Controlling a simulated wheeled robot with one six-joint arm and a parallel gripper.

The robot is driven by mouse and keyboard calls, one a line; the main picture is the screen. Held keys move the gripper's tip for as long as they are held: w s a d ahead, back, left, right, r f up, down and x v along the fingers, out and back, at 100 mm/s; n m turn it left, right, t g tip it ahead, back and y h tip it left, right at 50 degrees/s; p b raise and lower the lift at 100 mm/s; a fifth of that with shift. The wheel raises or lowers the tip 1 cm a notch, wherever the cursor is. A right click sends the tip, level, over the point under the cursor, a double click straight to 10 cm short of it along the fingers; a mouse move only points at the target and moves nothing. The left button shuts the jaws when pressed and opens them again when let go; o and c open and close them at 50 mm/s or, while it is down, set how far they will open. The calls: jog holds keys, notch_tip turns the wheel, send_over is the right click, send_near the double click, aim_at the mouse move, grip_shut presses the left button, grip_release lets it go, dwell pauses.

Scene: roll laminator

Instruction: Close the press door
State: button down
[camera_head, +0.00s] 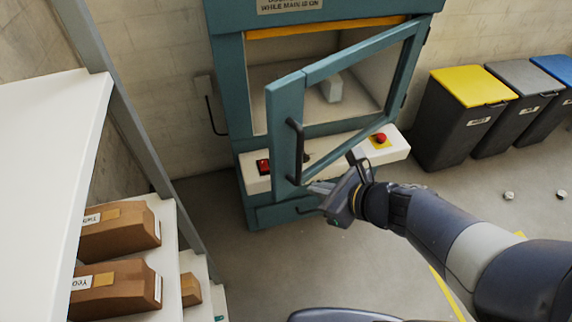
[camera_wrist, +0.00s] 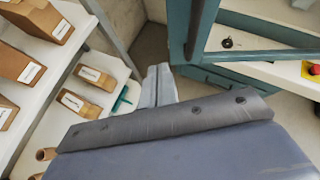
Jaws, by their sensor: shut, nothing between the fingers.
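The press (camera_head: 226,95) is a teal cabinet against the wall. Its door (camera_head: 286,108), a teal frame around a clear pane, stands partly open, swung out toward me with its hinge side at the right. A dark vertical handle (camera_head: 294,150) sits on the door's left stile. My gripper (camera_head: 312,186) is shut and empty, just right of the handle's lower end and near the door's bottom edge. In the wrist view my shut fingers (camera_wrist: 158,86) are left of the door's teal edge (camera_wrist: 196,30). I cannot tell whether they touch the door.
A white control ledge (camera_head: 256,172) carries a red switch (camera_head: 263,167) and a red stop button (camera_head: 380,138). A shelf rack (camera_head: 100,90) with cardboard boxes (camera_head: 118,232) stands at the left. Several bins (camera_head: 462,122) stand at the right. The floor (camera_head: 250,270) before the press is mostly clear.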

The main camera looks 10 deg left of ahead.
jog(key=w+d+m+t, duration=0.1)
jog(key=m, duration=0.2)
jog(key=b, duration=0.3)
send_near(277, 161)
jog(key=x, duration=0.5)
jog(key=shift+f, duration=0.45)
jog(key=shift+w+a, duration=0.35)
jog(key=shift+w, duration=0.05)
jog(key=shift+w+a, duration=0.1)
